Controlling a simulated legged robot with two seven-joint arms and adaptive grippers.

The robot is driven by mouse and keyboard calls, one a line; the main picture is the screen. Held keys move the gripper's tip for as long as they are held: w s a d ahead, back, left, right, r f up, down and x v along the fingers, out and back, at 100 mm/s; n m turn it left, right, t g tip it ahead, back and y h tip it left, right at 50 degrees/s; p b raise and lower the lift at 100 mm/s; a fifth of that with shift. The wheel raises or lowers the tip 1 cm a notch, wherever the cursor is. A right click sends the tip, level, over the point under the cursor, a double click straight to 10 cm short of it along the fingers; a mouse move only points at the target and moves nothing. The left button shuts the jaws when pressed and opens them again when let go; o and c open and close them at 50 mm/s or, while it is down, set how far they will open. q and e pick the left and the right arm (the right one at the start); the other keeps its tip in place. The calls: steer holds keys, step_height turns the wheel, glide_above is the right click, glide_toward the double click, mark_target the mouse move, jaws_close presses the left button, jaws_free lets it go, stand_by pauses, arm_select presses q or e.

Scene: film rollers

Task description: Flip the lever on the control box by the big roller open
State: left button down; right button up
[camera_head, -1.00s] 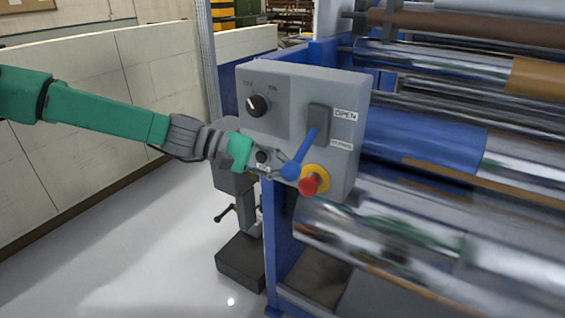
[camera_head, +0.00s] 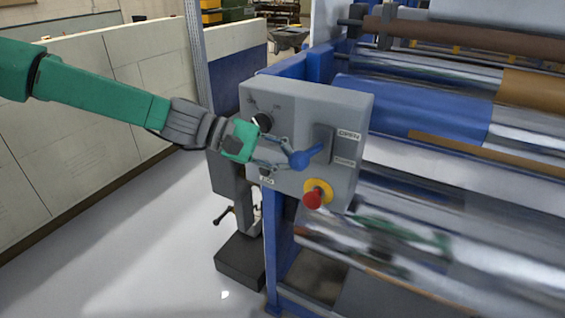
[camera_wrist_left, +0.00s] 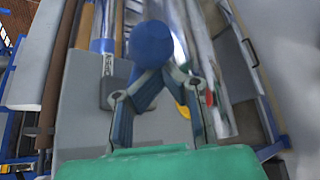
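The grey control box (camera_head: 290,108) stands in the middle of the head view, left of the rollers. Its blue lever (camera_head: 302,159) has a ball end and a dark pivot plate (camera_head: 325,143), beside the "OPEN" label (camera_head: 348,135). The lever points left and slightly down. My left gripper (camera_head: 287,154) reaches in from the left, its bent fingers converging at the ball and appearing shut on it. In the left wrist view the blue ball (camera_wrist_left: 152,43) sits at the fingertips (camera_wrist_left: 153,76), partly hiding the contact. My right gripper is out of view.
A red emergency button (camera_head: 314,198) with a yellow collar sits below the lever. A dark knob (camera_head: 263,122) is close above my gripper. The big shiny roller (camera_head: 400,240) and blue roller (camera_head: 410,108) are at right. Open floor (camera_head: 120,240) lies at left.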

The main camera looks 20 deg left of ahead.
arm_select(q)
steer(key=shift+s+d+r, duration=0.15)
steer(key=shift+d+r, duration=0.4)
steer(key=shift+r, duration=0.2)
steer(key=shift+w+a+r+p, duration=0.1)
steer(key=shift+w+a+p, duration=0.1)
steer(key=shift+a+p, duration=0.1)
steer(key=shift+s+a, duration=0.1)
steer(key=shift+a, duration=0.1)
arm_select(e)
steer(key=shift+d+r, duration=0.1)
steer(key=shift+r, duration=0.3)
